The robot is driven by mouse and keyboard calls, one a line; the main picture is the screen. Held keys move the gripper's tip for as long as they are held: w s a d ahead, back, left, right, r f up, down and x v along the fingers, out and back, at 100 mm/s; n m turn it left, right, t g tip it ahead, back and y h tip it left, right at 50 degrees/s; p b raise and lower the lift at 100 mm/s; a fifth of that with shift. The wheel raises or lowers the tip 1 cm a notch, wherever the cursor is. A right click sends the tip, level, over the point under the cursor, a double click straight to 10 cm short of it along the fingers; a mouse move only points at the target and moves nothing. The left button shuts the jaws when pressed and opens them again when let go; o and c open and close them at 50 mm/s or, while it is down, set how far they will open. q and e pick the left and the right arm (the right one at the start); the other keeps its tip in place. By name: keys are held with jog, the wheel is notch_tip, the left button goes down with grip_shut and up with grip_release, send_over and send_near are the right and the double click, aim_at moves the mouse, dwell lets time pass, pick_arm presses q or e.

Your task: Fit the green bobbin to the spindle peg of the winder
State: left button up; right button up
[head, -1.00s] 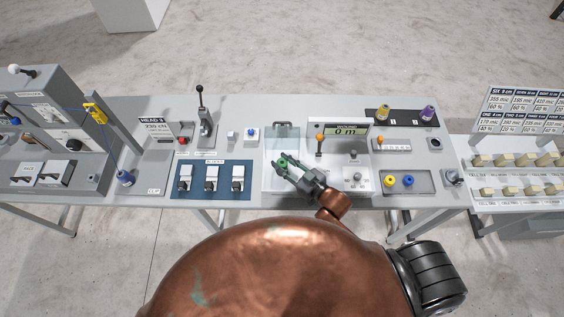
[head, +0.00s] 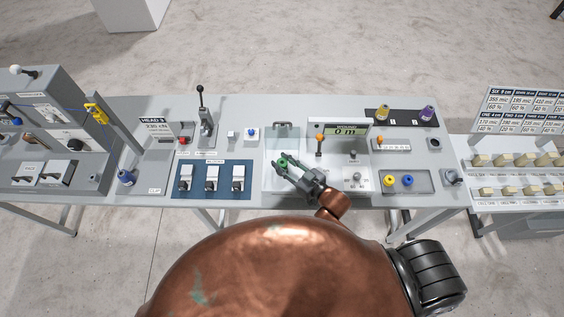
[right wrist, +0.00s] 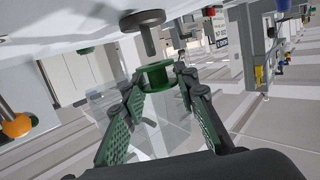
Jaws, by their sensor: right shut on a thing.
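The green bobbin (head: 284,161) is between the fingertips of my right gripper (head: 286,165), over the pale left part of the winder (head: 276,184). In the right wrist view the fingers of the right gripper (right wrist: 160,90) are shut on the green bobbin (right wrist: 157,76). A dark grey spindle peg (right wrist: 149,40) with a round flange points towards the bobbin, close to its near face. The peg's end looks just short of the bobbin; I cannot tell whether they touch. The peg is hidden in the head view. My left gripper is not in view.
A clear guard (head: 283,131) stands up behind the bobbin. An orange-knobbed lever (head: 320,139) and the "0 m" display (head: 345,131) are to its right. Yellow and purple spools (head: 426,114) stand at the back right. A blue switch panel (head: 211,180) lies to the left.

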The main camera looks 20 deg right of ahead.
aim_at(283, 167)
jog(key=shift+p, duration=0.35)
jog(key=shift+f+b, duration=0.95)
jog(key=shift+f, duration=0.9)
jog(key=o, duration=0.9)
jog(key=shift+c, duration=0.2)
jog(key=v, duration=1.2)
jog(key=shift+a, duration=0.15)
